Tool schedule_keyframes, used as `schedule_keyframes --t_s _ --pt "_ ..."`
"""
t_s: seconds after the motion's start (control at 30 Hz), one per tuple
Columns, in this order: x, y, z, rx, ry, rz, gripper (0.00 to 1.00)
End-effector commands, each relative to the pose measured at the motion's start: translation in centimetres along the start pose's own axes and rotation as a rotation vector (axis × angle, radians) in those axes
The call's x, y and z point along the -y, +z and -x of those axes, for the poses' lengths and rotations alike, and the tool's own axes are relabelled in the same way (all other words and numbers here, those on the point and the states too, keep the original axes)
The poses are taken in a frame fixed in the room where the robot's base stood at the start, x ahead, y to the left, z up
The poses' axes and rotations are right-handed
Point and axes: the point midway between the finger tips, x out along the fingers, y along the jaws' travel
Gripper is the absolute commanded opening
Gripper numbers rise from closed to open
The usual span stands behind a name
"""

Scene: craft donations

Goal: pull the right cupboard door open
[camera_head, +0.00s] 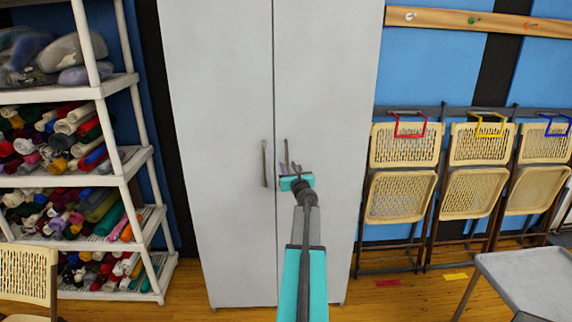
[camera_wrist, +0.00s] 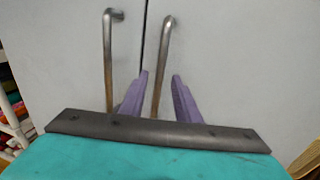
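The tall grey cupboard has two doors, both shut, with a thin seam between them. The right door (camera_head: 325,100) carries a vertical metal handle (camera_head: 286,150), which also shows in the wrist view (camera_wrist: 164,50). My gripper (camera_head: 289,167) is at the lower part of this handle. In the wrist view its two purple fingers (camera_wrist: 163,90) stand apart, one on each side of the right handle. A gap shows between the handle and the right finger; the left finger is close to it. Whether either touches is unclear.
The left door (camera_head: 215,90) has its own handle (camera_head: 264,163), just left of my gripper. White shelves (camera_head: 120,165) with rolled fabric stand at the left. Folded chairs (camera_head: 400,195) hang or lean along the right wall. A grey table (camera_head: 530,275) is at the lower right.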

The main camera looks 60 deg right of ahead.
Motion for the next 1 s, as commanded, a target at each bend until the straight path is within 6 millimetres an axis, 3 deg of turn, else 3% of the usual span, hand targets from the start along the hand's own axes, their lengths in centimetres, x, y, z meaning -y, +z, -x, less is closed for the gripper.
schedule_keyframes --t_s 0.4,0.83,0.87,1.0 --pt "0.1 0.0 -3.1 -0.001 0.0 0.0 0.29" --pt "0.0 0.0 -3.4 0.0 0.0 -0.001 0.29" --pt "0.0 0.0 -3.4 0.0 0.0 -0.001 0.28" --pt "0.0 0.0 -3.4 0.0 0.0 -0.001 0.04"
